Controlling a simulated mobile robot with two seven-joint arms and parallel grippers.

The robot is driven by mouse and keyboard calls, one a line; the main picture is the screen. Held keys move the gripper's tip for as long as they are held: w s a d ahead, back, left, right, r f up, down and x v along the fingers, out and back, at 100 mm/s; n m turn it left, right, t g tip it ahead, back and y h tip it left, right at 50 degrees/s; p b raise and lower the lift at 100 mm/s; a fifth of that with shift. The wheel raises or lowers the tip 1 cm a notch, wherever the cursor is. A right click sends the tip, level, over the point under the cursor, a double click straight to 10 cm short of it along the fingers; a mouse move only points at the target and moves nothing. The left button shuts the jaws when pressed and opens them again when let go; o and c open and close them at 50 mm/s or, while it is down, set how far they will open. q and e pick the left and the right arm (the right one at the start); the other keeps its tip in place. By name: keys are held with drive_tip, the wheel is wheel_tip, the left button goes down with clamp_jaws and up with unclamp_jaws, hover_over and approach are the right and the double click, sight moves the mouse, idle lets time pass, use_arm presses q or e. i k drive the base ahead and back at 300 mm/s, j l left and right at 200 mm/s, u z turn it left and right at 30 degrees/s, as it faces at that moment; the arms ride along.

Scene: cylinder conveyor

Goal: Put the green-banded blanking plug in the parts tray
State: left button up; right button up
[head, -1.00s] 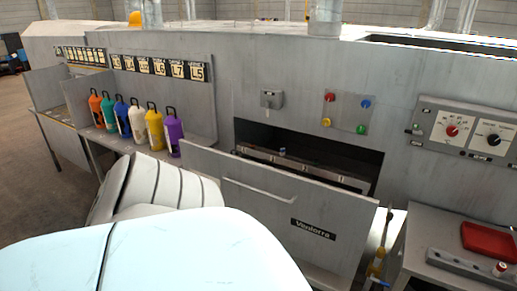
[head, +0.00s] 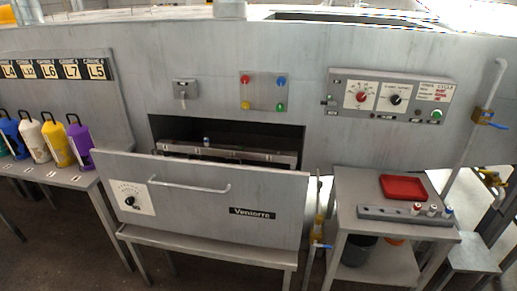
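A shallow red tray (head: 403,187), which looks like the parts tray, lies on the metal side table at the right. In front of it a long grey rack (head: 385,214) holds a few small plugs near its right end. One plug (head: 418,209) shows red and white, and one (head: 447,211) shows blue and white. They are too small for me to make out a green band on any of them. Neither of my grippers is in view.
The side table (head: 347,185) stands right of a grey machine with a lowered front panel (head: 215,200) and a dark opening. Several coloured bottles, including a purple one (head: 79,145), stand on a bench at left. Pipes with valves (head: 484,117) rise at far right.

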sight(412, 191)
drive_tip(key=l+u, duration=0.5)
drive_tip(key=l, duration=0.25)
drive_tip(key=k+l+u, duration=0.25)
drive_tip(key=l, duration=0.2)
drive_tip(key=i, duration=0.1)
